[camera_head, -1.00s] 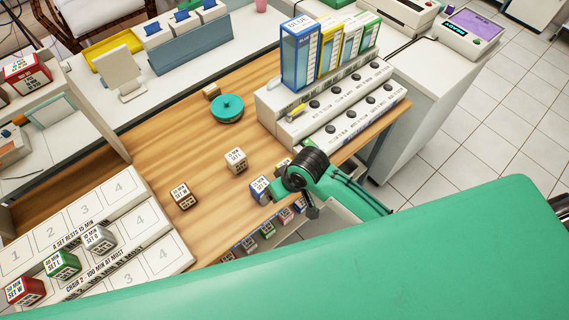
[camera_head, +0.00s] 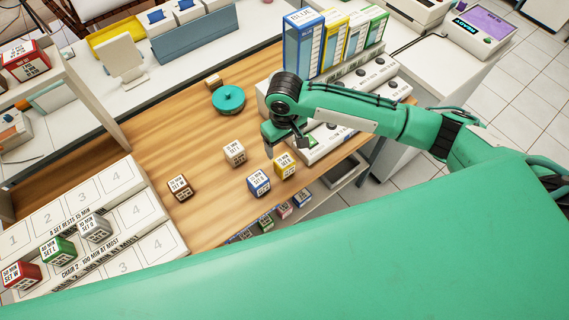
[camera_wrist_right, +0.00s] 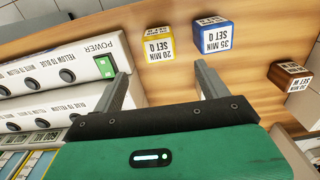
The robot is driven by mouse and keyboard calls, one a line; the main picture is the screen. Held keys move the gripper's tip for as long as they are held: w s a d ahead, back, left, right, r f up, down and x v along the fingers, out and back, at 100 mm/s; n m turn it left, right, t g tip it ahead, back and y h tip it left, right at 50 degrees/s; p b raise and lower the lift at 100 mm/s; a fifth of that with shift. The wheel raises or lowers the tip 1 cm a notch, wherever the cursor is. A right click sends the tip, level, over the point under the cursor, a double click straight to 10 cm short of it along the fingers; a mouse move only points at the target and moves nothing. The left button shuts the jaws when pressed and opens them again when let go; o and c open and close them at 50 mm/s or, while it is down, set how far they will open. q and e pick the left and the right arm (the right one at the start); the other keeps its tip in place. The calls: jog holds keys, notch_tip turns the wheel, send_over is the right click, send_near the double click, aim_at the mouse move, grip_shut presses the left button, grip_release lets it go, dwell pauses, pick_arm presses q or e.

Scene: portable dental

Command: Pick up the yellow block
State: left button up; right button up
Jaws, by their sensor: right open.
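The yellow block (camera_head: 285,165), a cube with a white label, sits on the wooden desk near its front edge, just right of the blue block (camera_head: 259,184). My right gripper (camera_head: 287,140) is above the desk behind the yellow block, apart from it. In the right wrist view the yellow block (camera_wrist_right: 159,44) lies beyond and between the two spread fingers (camera_wrist_right: 165,85), with nothing between them. The blue block (camera_wrist_right: 211,32) is beside it there. My left gripper is not in view.
A white block (camera_head: 234,153) and a brown block (camera_head: 180,187) stand to the left on the desk. A teal round container (camera_head: 229,99) is behind. The white unit with knobs (camera_wrist_right: 50,75) is close to my right gripper. A numbered rack (camera_head: 120,215) holds several blocks at left.

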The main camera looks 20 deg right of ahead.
aim_at(285, 161)
notch_tip(285, 161, down, 8)
jog(key=shift+f+p, duration=0.15)
jog(key=shift+p, duration=0.7)
notch_tip(285, 161, down, 5)
jog(key=shift+d+r+p, duration=0.1)
jog(key=shift+r+p, duration=0.1)
jog(key=shift+p, duration=0.9)
jog(key=shift+f, duration=0.35)
jog(key=c, duration=1.1)
jog(key=shift+r, duration=0.1)
